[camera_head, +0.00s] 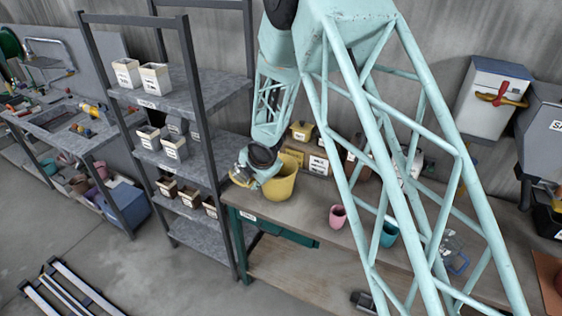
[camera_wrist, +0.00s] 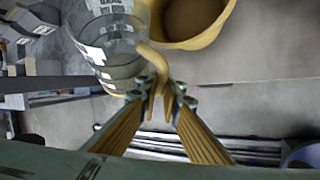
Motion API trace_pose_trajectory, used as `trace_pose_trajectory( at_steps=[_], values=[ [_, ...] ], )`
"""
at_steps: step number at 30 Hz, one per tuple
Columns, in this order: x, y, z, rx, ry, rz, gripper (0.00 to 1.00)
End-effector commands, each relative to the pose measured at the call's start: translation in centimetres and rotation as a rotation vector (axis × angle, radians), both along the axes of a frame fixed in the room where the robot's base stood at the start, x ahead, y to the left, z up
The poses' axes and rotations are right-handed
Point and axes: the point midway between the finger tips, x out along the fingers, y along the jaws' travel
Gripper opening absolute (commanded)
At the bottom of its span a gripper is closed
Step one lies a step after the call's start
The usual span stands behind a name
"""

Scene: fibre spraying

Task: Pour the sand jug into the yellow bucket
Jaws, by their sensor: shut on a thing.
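The yellow bucket (camera_head: 281,183) stands on the workbench near its left end, and its open mouth shows at the top of the wrist view (camera_wrist: 205,40), with a brownish inside. My gripper (camera_wrist: 165,92) is shut on the yellow-orange handle (camera_wrist: 157,62) of a clear jug (camera_wrist: 112,48) with pale labels. The jug is beside the bucket's rim in the wrist view, and I cannot tell whether they touch. In the head view my gripper (camera_head: 243,176) is just left of the bucket, and the jug is hard to make out. The sand is not clearly visible.
A shelf rack (camera_head: 172,100) with small labelled bins stands close on the left. A pink cup (camera_head: 337,216) and a teal cup (camera_head: 388,234) stand on the bench (camera_head: 300,212) to the right. Boxes and a yellow container (camera_head: 301,131) sit behind the bucket.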

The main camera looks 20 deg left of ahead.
Motion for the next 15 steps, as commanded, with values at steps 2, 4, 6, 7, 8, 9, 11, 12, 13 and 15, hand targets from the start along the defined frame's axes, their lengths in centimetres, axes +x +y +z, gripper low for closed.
trace_pose_trajectory(
  at_steps=[2,4,6,7,8,9,11,12,13,15],
  values=[
    [-0.4,0.2,-0.3,-0.02,-0.002,0.007,0.0],
    [-0.7,0.4,-0.4,-0.032,-0.004,0.014,0.0],
    [-1.0,1.0,-0.3,-0.034,-0.006,0.022,0.0],
    [-0.8,0.8,-0.2,-0.037,-0.006,0.019,0.0],
    [-0.4,-0.2,-0.3,-0.082,-0.02,0.001,0.0],
    [0.4,-0.1,0.2,-0.096,-0.056,-0.006,0.0],
    [0.6,0.1,0.5,-0.1,-0.07,-0.022,0.0],
    [0.6,0.1,0.6,-0.11,-0.075,-0.028,0.0],
    [0.6,0.1,0.7,-0.118,-0.078,-0.03,0.0],
    [0.6,0.1,0.8,-0.138,-0.088,-0.031,0.0]
  ],
)
